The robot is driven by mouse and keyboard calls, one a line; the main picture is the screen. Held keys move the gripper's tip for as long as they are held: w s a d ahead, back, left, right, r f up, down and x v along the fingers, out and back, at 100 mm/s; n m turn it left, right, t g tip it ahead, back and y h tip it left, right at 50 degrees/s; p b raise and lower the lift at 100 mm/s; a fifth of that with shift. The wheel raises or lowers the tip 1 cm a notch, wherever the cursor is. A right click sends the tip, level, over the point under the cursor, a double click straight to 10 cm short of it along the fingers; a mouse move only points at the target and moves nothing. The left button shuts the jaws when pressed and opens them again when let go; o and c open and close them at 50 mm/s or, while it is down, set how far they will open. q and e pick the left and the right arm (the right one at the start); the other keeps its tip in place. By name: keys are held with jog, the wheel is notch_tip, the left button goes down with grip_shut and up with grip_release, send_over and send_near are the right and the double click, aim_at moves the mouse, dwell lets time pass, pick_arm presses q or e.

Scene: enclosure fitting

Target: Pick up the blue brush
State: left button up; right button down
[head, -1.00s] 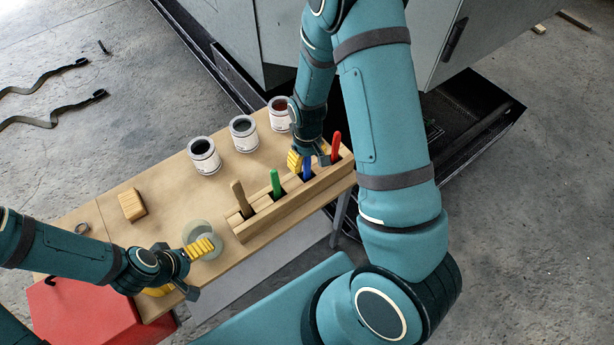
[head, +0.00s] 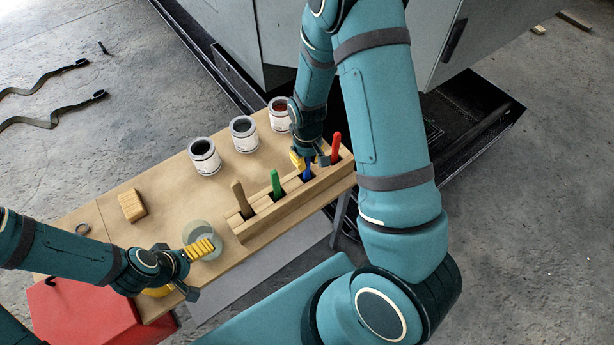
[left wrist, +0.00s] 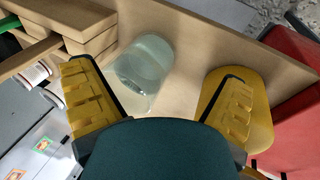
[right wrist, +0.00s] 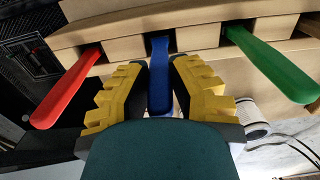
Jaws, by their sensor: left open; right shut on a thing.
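The blue brush (head: 307,172) stands in a slot of the wooden rack (head: 290,208), between the green and red brushes. Its blue handle (right wrist: 160,75) shows between the yellow fingers of my right gripper (right wrist: 159,92) in the right wrist view. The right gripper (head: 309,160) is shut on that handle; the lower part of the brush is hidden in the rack. My left gripper (head: 190,268) is open over the near left of the table. In the left wrist view its fingers (left wrist: 160,100) are wide apart, with a clear jar (left wrist: 145,65) beyond them.
The red brush (head: 336,145), green brush (head: 276,182) and brown brush (head: 241,197) stand in the same rack. Three paint cans (head: 204,157) line the table's far side. A wooden block (head: 132,205) lies at left, and a red box (head: 75,312) is near the left arm.

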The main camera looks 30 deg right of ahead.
dwell(0.3)
pick_arm(q)
notch_tip(320, 180, up, 3)
jog(key=p, duration=0.2)
jog(key=shift+r+p, duration=0.1)
jog(key=shift+p, duration=0.3)
pick_arm(e)
notch_tip(320, 180, up, 18)
pick_arm(q)
jog(key=shift+a, duration=0.1)
pick_arm(e)
jog(key=shift+w, duration=0.1)
dwell(1.9)
